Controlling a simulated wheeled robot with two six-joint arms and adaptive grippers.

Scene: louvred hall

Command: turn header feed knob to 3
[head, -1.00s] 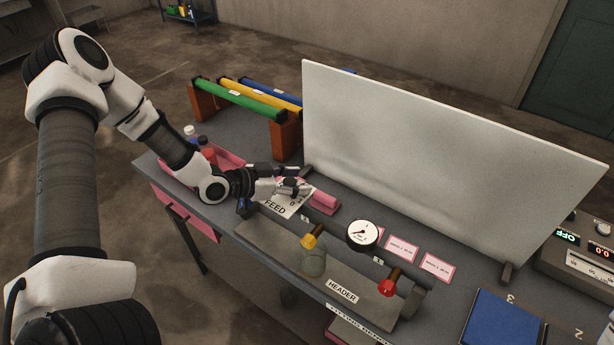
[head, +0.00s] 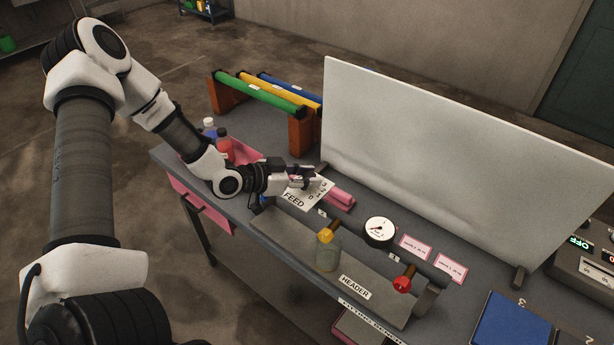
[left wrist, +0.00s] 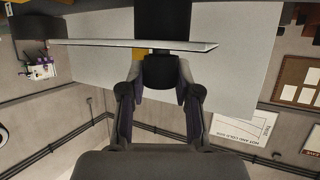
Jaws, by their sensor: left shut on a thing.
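The white FEED plate (head: 294,198) stands tilted at the left end of the bench fixture, with figures along its right part. My left gripper (head: 310,179) is at the plate's upper part and hides most of the knob in the head view. In the left wrist view the black knob (left wrist: 161,70) sits between the fingertips of my left gripper (left wrist: 161,82), which is shut on it. The plate (left wrist: 110,44) shows there nearly edge-on behind the knob. The knob's pointer setting cannot be read. My right gripper is not in view.
A pink block (head: 341,198) lies right of the plate. A tall white panel (head: 440,170) stands behind.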

